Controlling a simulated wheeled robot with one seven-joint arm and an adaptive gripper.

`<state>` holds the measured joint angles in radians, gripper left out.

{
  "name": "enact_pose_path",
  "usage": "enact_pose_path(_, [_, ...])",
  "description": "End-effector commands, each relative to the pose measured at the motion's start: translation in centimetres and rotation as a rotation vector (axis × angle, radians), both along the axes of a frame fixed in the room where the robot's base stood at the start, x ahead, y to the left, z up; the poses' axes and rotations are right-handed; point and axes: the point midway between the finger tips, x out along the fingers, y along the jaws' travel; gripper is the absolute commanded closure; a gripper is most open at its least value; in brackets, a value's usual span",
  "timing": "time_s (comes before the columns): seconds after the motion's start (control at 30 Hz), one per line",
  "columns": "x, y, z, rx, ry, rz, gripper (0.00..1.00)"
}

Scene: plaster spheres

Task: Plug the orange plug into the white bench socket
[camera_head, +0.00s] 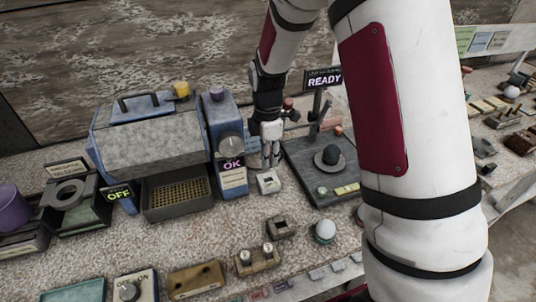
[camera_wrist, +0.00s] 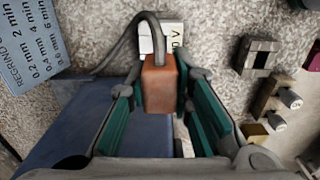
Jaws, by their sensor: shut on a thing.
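The orange plug (camera_wrist: 160,84) sits between the fingers of my gripper (camera_wrist: 160,105) in the wrist view, with a grey cable curving from it to the left. My gripper is shut on it. In the head view my gripper (camera_head: 269,152) points down just above the white bench socket (camera_head: 268,183); the plug cannot be made out there. The white socket (camera_wrist: 173,30) also shows in the wrist view beyond the plug, partly hidden by plug and cable. I cannot tell how far apart plug and socket are.
A blue machine (camera_head: 153,143) with an "OK" display (camera_head: 233,165) stands close left of my gripper. A dark plate (camera_head: 310,185) with a dome and the "READY" sign (camera_head: 324,81) is close on the right.

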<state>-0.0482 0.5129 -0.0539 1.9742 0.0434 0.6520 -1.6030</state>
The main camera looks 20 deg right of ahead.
Motion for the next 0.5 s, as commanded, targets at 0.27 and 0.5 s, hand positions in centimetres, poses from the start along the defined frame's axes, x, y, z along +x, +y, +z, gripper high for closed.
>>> enact_pose_path(0.27, [0.0,0.0,-0.2,0.0,0.001,0.0,1.0])
enact_pose_path(0.5, [0.1,0.0,-1.8,0.0,0.002,-0.001,1.0])
